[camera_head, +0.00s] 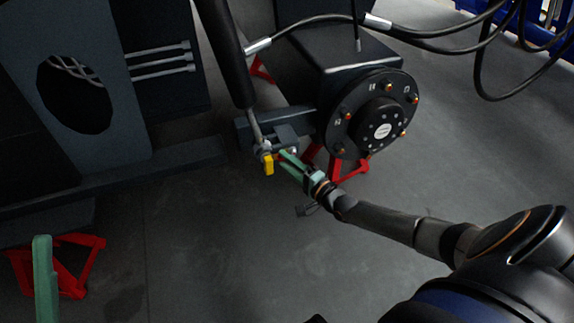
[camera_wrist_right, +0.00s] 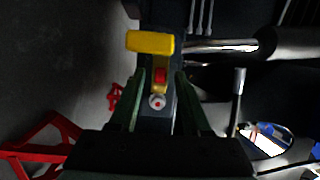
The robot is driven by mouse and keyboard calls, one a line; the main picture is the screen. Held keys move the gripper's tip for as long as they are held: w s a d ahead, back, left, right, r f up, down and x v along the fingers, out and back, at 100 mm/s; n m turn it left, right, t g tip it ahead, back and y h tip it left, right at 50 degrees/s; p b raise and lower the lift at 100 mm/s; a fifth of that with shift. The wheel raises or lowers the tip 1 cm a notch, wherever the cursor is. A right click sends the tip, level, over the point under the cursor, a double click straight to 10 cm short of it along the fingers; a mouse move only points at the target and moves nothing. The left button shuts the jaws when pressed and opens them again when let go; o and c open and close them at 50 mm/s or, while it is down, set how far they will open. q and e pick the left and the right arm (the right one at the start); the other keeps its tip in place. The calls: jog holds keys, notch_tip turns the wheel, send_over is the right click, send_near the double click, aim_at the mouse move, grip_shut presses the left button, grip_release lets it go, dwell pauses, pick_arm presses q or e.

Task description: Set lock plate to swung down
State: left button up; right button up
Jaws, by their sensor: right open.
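The lock plate (camera_head: 268,163) is a small yellow piece at the lower end of the cylinder rod, by the dark bracket. In the right wrist view the yellow plate (camera_wrist_right: 150,42) lies crosswise just beyond the fingertips, with a red part and a round white-faced pin (camera_wrist_right: 157,101) below it. My right gripper (camera_head: 286,161) is open, its green fingers reaching the bracket from the right. In the wrist view its fingers (camera_wrist_right: 160,85) stand either side of the red part and pin, with gaps showing. One green finger of my left gripper (camera_head: 43,280) shows at the lower left; the rest is hidden.
A black wheel hub (camera_head: 383,115) with orange studs stands close right of the bracket. The black cylinder (camera_head: 224,50) slopes down above it. Red stands (camera_head: 350,168) are on the floor. Hoses (camera_head: 440,46) hang at upper right.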

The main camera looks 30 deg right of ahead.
jog(key=shift+w, duration=0.1)
grip_shut()
dwell(0.3)
